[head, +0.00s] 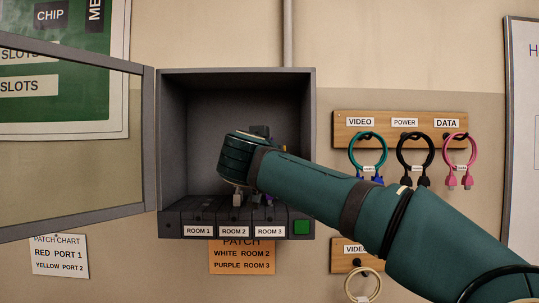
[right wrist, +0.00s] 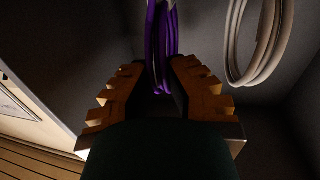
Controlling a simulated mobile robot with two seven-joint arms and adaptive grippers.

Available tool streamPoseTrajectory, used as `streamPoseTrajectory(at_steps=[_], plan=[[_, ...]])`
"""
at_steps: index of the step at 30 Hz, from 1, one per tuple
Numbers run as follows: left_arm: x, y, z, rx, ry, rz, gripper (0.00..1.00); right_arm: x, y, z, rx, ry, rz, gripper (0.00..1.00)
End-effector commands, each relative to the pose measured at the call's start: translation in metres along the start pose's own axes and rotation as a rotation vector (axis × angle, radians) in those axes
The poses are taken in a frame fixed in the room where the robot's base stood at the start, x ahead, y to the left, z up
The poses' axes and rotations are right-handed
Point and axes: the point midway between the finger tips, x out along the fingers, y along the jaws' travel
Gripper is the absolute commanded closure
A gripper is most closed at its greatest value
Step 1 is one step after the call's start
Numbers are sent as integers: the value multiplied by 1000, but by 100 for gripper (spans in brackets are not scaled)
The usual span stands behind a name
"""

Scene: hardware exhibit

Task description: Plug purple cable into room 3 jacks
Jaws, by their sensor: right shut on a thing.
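My right gripper (right wrist: 160,80) is shut on the purple cable (right wrist: 162,38), whose coiled loops rise between the orange fingers in the right wrist view. In the head view my right arm reaches into the open grey cabinet (head: 185,110), and its wrist hides the cable and most of the gripper. The room 3 block (head: 270,231) sits at the cabinet's bottom, right of the room 2 block (head: 234,231) and the room 1 block (head: 198,231). The arm partly covers the jacks, and I cannot tell whether the purple plugs touch them. My left gripper is not in view.
A white cable coil (right wrist: 252,45) is right of the gripper. A green button (head: 301,227) is right of the room 3 block. The cabinet's glass door (head: 149,135) stands open to the left. Cables hang from a wooden rack (head: 345,132). An orange patch note (head: 241,258) is below.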

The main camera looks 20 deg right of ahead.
Motion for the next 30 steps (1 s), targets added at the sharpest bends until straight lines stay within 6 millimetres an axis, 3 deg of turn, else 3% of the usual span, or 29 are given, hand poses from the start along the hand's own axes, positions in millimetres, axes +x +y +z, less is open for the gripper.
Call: streamPoseTrajectory(at_steps=[30], plan=[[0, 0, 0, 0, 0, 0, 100, 0, 0, 6, 0, 0, 0, 100]])
